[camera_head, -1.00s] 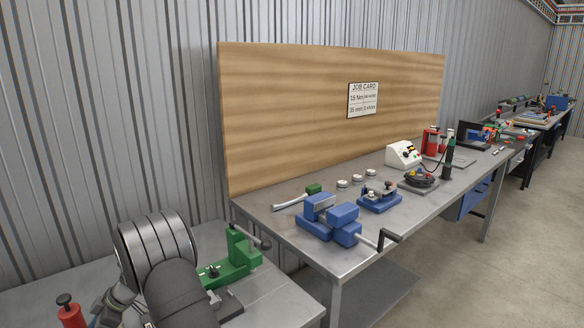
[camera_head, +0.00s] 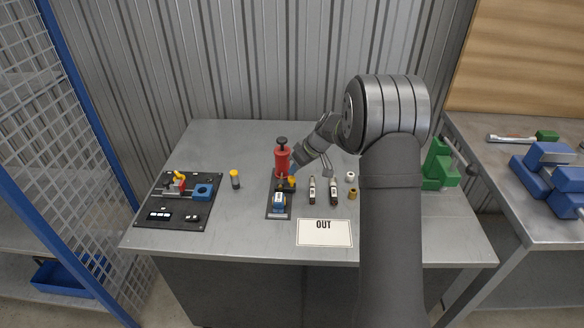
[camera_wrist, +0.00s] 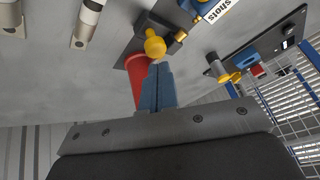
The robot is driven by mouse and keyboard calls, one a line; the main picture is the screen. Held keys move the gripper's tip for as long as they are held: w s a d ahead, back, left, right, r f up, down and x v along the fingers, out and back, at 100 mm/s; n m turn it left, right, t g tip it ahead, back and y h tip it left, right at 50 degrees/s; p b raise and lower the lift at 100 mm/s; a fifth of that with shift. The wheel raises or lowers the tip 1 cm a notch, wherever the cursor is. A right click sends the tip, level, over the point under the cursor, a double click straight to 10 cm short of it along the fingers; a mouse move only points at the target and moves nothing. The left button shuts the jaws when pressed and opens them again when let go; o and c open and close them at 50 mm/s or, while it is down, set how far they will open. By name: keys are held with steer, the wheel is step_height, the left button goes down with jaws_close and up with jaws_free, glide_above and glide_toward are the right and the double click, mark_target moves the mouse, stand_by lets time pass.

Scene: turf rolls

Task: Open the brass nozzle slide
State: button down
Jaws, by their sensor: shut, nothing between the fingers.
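The brass nozzle slide shows as a yellow-brass knob (camera_head: 291,181) beside the red pump-like cylinder (camera_head: 282,162), on a dark base plate (camera_head: 278,213). In the wrist view, the round brass knob (camera_wrist: 154,46) sits just beyond my fingertips; whether they touch it I cannot tell. My gripper (camera_head: 295,171) reaches in from the right, close to the cylinder and knob. Its blue fingers (camera_wrist: 157,70) are shut together with nothing between them. Part of the red cylinder (camera_wrist: 136,76) shows beside them. The slide's track is too small or hidden to make out.
Two dark-and-white cylinders (camera_head: 312,190) and small white and brass pieces stand right of the base plate. An OUT card (camera_head: 324,232) lies in front.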

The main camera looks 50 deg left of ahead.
mark_target(293, 177)
steer(key=shift+s+r+m+t+h, duration=0.2)
steer(key=shift+r+m+t+h, duration=0.15)
steer(key=shift+r+m, duration=0.45)
steer(key=r+m+t, duration=0.1)
steer(key=m, duration=0.1)
steer(key=r+m+t+h, duration=0.1)
steer(key=r+m, duration=0.1)
steer(key=shift+a+r+t, duration=0.2)
steer(key=shift+r+t, duration=0.05)
steer(key=shift+t, duration=0.1)
steer(key=shift+m+t+h, duration=0.25)
steer(key=shift+m+t, duration=0.25)
steer(key=shift+m, duration=0.3)
steer(key=x, duration=0.8)
steer(key=shift+w+a+f, duration=0.2)
steer(key=shift+w+a, duration=0.1)
steer(key=shift+a, duration=0.15)
steer(key=shift+s+d, duration=0.35)
steer(key=shift+d, duration=0.15)
